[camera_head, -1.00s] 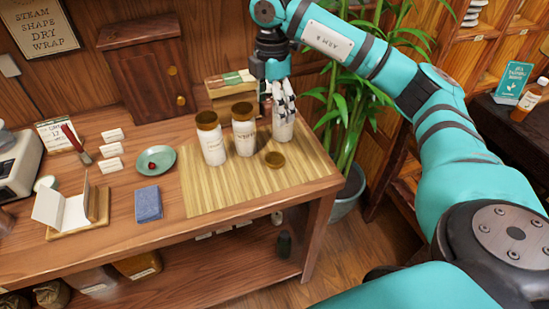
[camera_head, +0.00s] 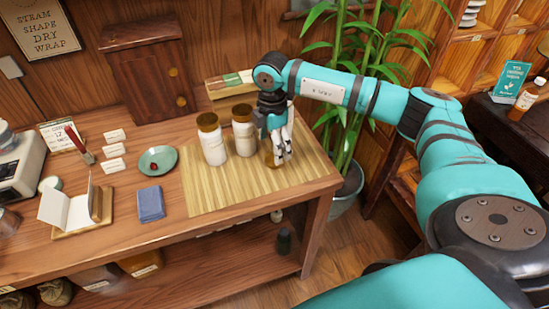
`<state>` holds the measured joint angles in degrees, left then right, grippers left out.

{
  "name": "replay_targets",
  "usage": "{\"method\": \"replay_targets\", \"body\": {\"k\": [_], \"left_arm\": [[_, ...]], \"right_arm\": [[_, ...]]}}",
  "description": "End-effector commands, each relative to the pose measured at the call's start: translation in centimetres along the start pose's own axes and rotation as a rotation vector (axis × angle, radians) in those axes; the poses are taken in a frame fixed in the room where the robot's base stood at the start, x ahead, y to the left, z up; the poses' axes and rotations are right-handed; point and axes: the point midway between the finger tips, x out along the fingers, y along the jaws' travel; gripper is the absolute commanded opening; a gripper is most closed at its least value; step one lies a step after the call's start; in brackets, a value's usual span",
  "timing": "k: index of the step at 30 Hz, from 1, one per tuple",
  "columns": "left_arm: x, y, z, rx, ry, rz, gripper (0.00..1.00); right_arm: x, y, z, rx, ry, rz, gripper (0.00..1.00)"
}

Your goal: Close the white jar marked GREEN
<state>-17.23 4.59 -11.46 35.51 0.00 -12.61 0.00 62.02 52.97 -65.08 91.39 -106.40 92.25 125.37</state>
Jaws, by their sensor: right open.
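Two white jars with brown-gold lids stand on the bamboo mat (camera_head: 215,194): the left jar (camera_head: 214,148) and the middle jar (camera_head: 244,138). Their labels are too small to read. A third white jar, uncapped in the earlier frame, stands at the mat's right and is now mostly hidden behind my right gripper. A loose brown-gold lid (camera_head: 269,159) lies on the mat, partly covered by the gripper's fingers. My right gripper (camera_head: 276,159) points down at this lid, open, with its fingertips around or just above it. My left gripper is not in view.
A green plate (camera_head: 157,160), a blue cloth block (camera_head: 150,204) and an open booklet stand (camera_head: 75,211) lie left of the mat. A small wooden cabinet (camera_head: 145,73) and a box of cards (camera_head: 230,87) stand behind. The mat's front is clear.

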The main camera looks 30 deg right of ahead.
Motion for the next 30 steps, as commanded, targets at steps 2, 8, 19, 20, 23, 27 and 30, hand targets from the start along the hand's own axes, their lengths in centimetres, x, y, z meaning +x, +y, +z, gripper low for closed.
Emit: {"method": "replay_targets", "body": {"k": [2,8,19,20,23,27,30], "left_arm": [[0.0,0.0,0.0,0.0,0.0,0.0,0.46],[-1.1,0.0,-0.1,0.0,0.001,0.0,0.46],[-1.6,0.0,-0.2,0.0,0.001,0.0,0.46],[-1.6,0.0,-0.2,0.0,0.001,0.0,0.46],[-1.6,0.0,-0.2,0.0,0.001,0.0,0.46],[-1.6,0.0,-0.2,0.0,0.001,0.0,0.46],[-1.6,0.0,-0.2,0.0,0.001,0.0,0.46]], "right_arm": [[0.0,0.0,0.0,0.0,0.0,0.0,0.79],[1.7,-0.1,0.2,0.002,0.0,-0.005,0.79],[5.2,0.1,0.3,0.0,0.0,0.0,0.79],[5.2,0.1,0.3,0.0,0.0,0.0,0.79],[5.2,0.1,0.3,0.0,0.0,0.0,0.79],[5.2,0.1,0.3,0.0,0.0,0.0,0.78],[5.2,0.1,0.3,0.0,0.0,0.0,0.65]]}}
